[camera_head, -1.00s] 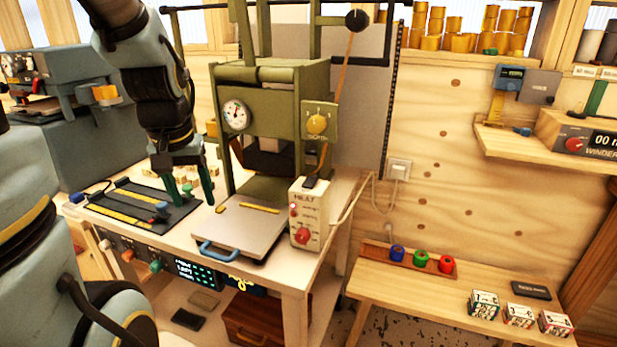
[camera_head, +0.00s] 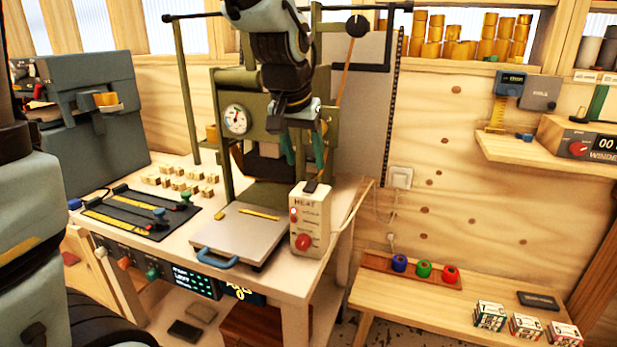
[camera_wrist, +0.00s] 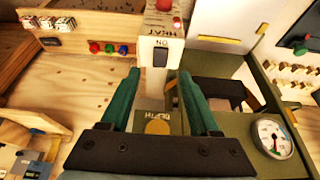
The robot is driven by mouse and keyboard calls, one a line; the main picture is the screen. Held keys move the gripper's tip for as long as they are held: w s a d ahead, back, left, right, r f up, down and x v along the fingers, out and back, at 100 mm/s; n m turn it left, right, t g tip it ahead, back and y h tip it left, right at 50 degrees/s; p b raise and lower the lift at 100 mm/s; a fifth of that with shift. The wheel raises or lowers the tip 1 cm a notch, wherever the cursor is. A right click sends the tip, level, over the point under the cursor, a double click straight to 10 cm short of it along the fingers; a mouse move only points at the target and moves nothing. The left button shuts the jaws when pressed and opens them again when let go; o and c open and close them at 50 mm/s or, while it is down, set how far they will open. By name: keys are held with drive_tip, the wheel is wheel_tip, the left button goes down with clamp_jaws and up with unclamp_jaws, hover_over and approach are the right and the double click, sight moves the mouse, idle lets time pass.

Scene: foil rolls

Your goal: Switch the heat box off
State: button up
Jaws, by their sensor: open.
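The heat box (camera_head: 309,243) is a cream upright box labelled HEAT, standing on the right front corner of the workbench. It has a red lamp and a red knob (camera_head: 303,242) on its front. A dark rocker switch (camera_head: 311,187) is on its top. In the wrist view the heat box (camera_wrist: 160,25) is at top centre, with the switch (camera_wrist: 160,57) beside the letters ON. My gripper (camera_head: 304,150) is open and empty, green fingers pointing down, above the box and apart from it. In the wrist view the fingertips (camera_wrist: 158,78) frame the switch end of the box.
The green press with a dial gauge (camera_head: 236,119) and yellow depth knob stands close behind my gripper. A flat plate with a blue handle (camera_head: 218,257) lies left of the heat box. A cable runs from the box to a wall socket (camera_head: 401,177). A low bench (camera_head: 400,301) stands right.

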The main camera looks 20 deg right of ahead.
sight(310, 186)
drive_tip(key=x, duration=0.6)
drive_tip(key=shift+w+f+p, duration=0.1)
drive_tip(key=shift+f+p, duration=0.2)
drive_tip(key=shift+p, duration=0.05)
clamp_jaws()
